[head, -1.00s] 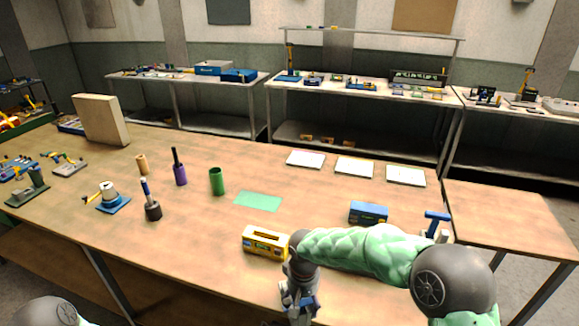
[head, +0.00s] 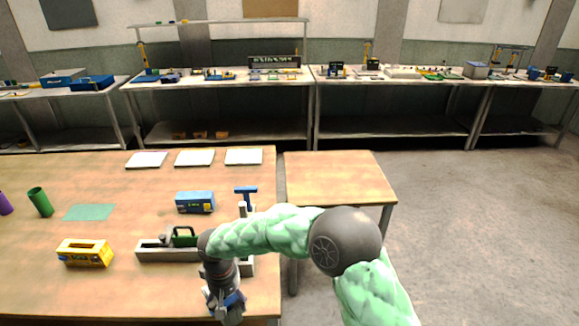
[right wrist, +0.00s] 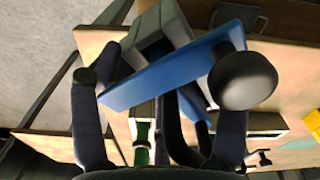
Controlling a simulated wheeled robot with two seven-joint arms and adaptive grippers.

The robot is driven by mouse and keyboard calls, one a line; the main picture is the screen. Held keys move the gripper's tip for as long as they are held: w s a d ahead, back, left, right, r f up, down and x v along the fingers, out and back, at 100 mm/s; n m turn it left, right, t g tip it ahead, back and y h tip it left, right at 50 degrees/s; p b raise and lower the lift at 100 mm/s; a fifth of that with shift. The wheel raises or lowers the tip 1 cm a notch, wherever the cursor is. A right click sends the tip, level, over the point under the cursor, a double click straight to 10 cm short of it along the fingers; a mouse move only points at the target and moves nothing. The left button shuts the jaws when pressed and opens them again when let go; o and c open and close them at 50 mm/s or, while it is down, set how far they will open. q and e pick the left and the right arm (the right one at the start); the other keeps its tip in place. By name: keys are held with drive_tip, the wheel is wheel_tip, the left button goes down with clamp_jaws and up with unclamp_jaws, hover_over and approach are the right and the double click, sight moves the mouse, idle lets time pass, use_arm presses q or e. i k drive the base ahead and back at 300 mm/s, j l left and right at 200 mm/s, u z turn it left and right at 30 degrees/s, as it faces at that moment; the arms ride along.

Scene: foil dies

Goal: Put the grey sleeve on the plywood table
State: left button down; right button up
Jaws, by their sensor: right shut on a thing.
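My right gripper (head: 226,302) is over the near right part of the long wooden bench (head: 130,295). In the right wrist view, its fingers (right wrist: 165,78) stand well apart, with a blue bar (right wrist: 165,75) slanting between them. A grey, hollow box-like piece, which looks like the grey sleeve (right wrist: 163,30), shows against the bar; the fingers partly hide how they join. In the head view, the held thing is small and mostly hidden. The small wooden table (head: 340,178), which looks like the plywood table, stands beyond at the right with a bare top. My left gripper is not in view.
A grey fixture with a green handle (head: 183,237), a blue T-handle (head: 246,190), a blue box (head: 195,202) and a yellow box (head: 85,252) stand on the bench near my right arm. Several white plates (head: 194,158) lie behind. A narrow gap separates bench and small table.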

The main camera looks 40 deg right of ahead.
sight(342, 179)
drive_tip(key=l, duration=0.5)
drive_tip(key=k+l, duration=0.15)
drive_tip(key=l, duration=0.9)
drive_tip(key=k+l+u, duration=0.1)
drive_tip(key=l, duration=0.4)
drive_tip(key=i+l, duration=0.2)
drive_tip(key=l, duration=0.15)
drive_tip(key=i+l, duration=0.25)
drive_tip(key=l, duration=0.15)
drive_tip(key=i+l, duration=0.2)
drive_tip(key=l, duration=0.15)
drive_tip(key=i+l, duration=0.2)
drive_tip(key=l, duration=0.15)
